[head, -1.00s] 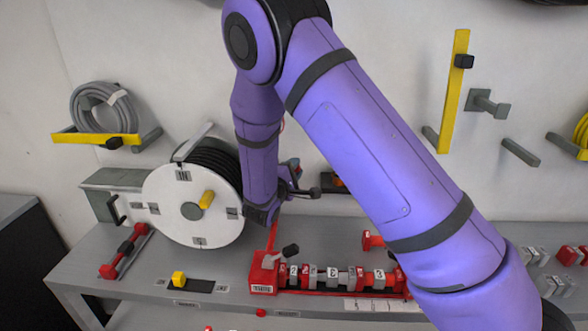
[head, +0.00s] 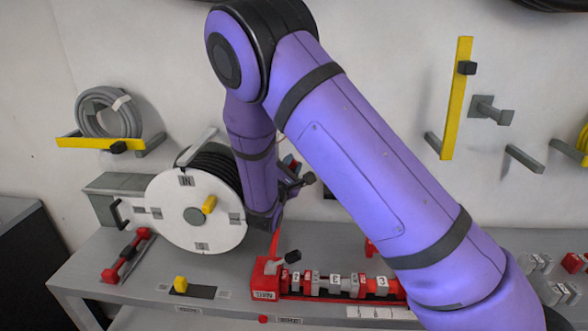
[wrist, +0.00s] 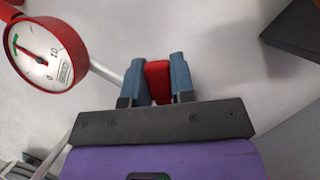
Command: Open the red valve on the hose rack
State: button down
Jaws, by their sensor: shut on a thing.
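My gripper (wrist: 160,76) shows in the wrist view with its two blue fingers closed on a red piece (wrist: 158,86). The piece looks like the handle of the red valve; its far end and mount are hidden by the fingers and palm. In the head view my purple arm hides the valve, and only a bit of my gripper (head: 291,165) shows beside the wrist, close to the wall and right of the hose reel (head: 222,226).
A red-rimmed pressure gauge (wrist: 43,56) is left of the fingers in the wrist view, with a pale pipe beside it. A grey bench (head: 90,268) carries a red block (head: 265,280) with a lever and numbered pieces. A coiled grey hose (head: 108,112) hangs on the wall.

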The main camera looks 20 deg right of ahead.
jog(key=shift+w+a+r+n+t, duration=0.1)
jog(key=shift+a+r+n+t, duration=0.1)
jog(key=shift+n, duration=0.3)
jog(key=shift+a+r+n+t, duration=0.1)
jog(key=shift+a+n+t, duration=0.1)
jog(key=shift+n, duration=0.3)
jog(key=c, duration=1.1)
grip_release()
jog(key=shift+o, duration=0.7)
jog(key=shift+y, duration=0.3)
